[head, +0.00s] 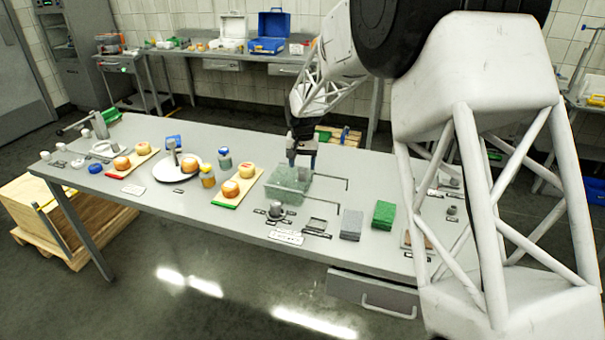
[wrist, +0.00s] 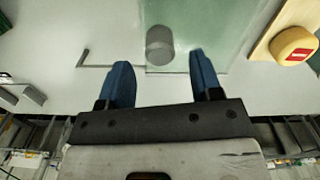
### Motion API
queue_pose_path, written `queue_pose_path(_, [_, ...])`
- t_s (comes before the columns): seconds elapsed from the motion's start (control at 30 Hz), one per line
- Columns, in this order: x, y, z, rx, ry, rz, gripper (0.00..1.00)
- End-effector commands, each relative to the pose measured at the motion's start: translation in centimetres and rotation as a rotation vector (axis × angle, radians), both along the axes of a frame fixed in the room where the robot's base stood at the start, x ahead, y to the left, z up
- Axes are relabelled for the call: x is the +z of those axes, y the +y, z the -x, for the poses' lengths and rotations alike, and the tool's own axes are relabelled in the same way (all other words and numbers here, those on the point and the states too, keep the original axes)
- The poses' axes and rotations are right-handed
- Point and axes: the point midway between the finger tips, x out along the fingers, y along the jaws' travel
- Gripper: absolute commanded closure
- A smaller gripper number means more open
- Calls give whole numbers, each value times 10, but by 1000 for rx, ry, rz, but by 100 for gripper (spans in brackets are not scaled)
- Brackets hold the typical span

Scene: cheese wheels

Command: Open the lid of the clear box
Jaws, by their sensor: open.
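The clear box (head: 288,188) is a greenish see-through box on the long grey table, near the middle of the head view. Its top looks closed, though its far part is partly hidden by my gripper (head: 301,162). In the wrist view, the pale green clear pane (wrist: 205,25) of the box lies ahead of my gripper (wrist: 160,60). A grey round knob (wrist: 160,42) sits at the pane's left edge. My gripper is open, with its two blue fingers apart and nothing held. The knob appears between and just beyond the fingertips. I cannot tell whether they touch it.
A board with cheese wheels (head: 238,188) lies just left of the box. Small grey parts (head: 275,211), a grey block stack (head: 351,225) and a green block stack (head: 384,214) stand to its front right. Dark bracket lines mark the table right of the box.

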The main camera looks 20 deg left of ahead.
Motion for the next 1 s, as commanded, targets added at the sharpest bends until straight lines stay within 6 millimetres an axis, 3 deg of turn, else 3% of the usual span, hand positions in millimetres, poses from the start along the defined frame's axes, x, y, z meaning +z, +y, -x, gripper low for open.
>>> queue_pose_path(0.33, [-38,0,0,0,1,0,41])
queue_pose_path(0.77, [-44,0,0,0,0,0,41])
queue_pose_path(1.0, [-44,0,0,0,0,0,75])
